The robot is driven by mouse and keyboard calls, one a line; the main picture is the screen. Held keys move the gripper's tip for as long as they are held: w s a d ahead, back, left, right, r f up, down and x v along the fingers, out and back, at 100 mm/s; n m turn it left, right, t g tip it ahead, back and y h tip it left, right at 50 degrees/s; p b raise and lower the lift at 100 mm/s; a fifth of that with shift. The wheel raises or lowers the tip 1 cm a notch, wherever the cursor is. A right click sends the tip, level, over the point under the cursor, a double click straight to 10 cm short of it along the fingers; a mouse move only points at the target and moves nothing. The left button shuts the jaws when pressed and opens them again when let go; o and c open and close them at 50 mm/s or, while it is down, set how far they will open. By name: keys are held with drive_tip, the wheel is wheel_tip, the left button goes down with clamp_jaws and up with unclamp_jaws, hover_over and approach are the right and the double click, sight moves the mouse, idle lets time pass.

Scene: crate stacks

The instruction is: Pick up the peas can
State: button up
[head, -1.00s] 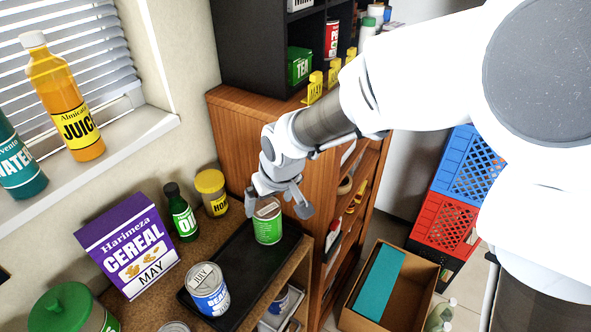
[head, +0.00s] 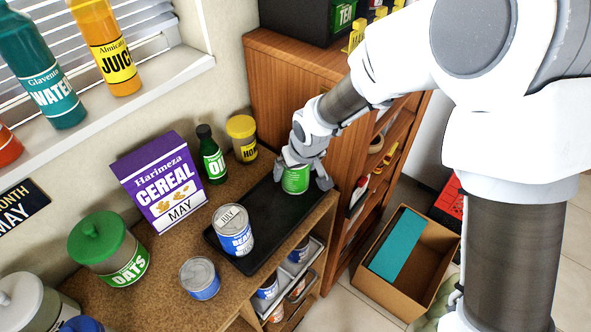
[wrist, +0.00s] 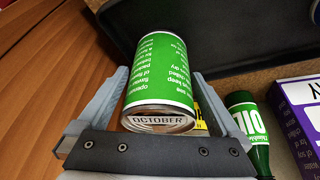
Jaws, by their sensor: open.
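A green can (head: 295,181) with a metal lid stands on the black tray (head: 262,221), near its far end. The word PEAS cannot be read on it; in the wrist view the can (wrist: 160,65) shows small print and a lid marked OCTOBER. My gripper (head: 302,184) is over the can from above, with one finger on each side. In the wrist view my gripper (wrist: 160,88) has its fingers apart around the can, and a narrow gap shows by the right finger. The gripper partly hides the can's top in the head view.
A blue-labelled beans can (head: 233,232) stands at the tray's near end. The green oil bottle (head: 211,158), yellow-lidded jar (head: 242,140) and cereal box (head: 160,184) stand left of the tray. A wooden cabinet (head: 290,85) rises close behind my gripper.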

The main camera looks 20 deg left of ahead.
drive_tip(key=c, duration=1.6)
drive_tip(key=shift+r, duration=0.15)
drive_tip(key=shift+r, duration=0.55)
wheel_tip(320, 180, up, 3)
drive_tip(key=shift+f, duration=0.15)
drive_tip(key=s+d, duration=1.2)
drive_tip(key=shift+s+d+f, duration=0.2)
drive_tip(key=shift+d+f, duration=0.05)
drive_tip(key=shift+d, duration=0.15)
